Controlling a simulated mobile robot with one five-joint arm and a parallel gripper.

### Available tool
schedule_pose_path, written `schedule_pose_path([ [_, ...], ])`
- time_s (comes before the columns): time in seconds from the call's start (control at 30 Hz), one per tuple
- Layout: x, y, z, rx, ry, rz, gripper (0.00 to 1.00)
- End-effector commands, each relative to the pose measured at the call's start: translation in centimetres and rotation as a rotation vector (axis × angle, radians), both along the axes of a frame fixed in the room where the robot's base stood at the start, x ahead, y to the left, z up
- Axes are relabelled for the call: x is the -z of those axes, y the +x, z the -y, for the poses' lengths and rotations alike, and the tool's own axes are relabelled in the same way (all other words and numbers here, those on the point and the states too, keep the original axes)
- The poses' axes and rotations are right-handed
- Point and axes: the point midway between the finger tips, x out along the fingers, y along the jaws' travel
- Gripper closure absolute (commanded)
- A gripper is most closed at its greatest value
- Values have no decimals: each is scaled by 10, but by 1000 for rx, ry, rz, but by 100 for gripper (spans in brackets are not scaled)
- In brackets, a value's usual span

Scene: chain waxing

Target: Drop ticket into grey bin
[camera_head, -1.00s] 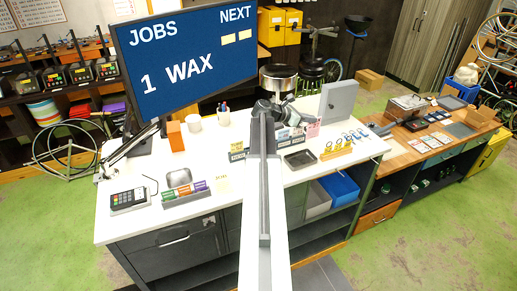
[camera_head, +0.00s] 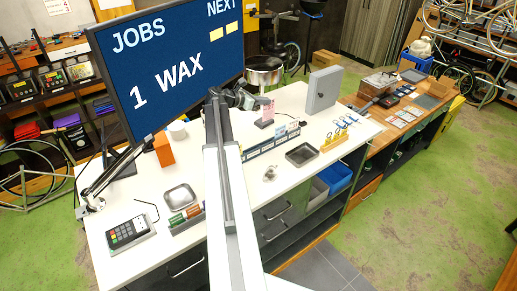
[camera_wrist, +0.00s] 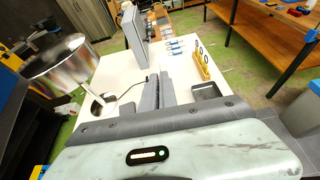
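My gripper (camera_head: 243,97) is at the far end of my arm, above the back of the white counter. In the wrist view its two dark grey fingers (camera_wrist: 160,90) lie close together, with nothing visible between them. A pinkish upright card (camera_head: 268,109), possibly the ticket, stands on a dark base just right of my gripper; I cannot tell for certain that it is the ticket. A grey bin (camera_head: 318,193) sits on the shelf under the counter's right end, beside a blue bin (camera_head: 337,177). The bin's inside is mostly hidden.
The JOBS screen (camera_head: 172,70) stands at the left. A long label rack (camera_head: 272,141), dark tray (camera_head: 302,154), grey upright box (camera_head: 323,90) and yellow key rack (camera_head: 334,141) occupy the counter. A keypad (camera_head: 128,232) is at front left. A wooden bench (camera_head: 375,127) adjoins the right.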

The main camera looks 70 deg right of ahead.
Motion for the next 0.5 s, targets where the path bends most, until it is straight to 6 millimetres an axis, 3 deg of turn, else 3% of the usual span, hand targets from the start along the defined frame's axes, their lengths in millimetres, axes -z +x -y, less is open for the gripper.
schedule_pose_path([
  [0.33, 4, 8, -3, -10, 0, 0, 100],
  [0.5, 36, 8, -3, -11, 2, 2, 100],
])
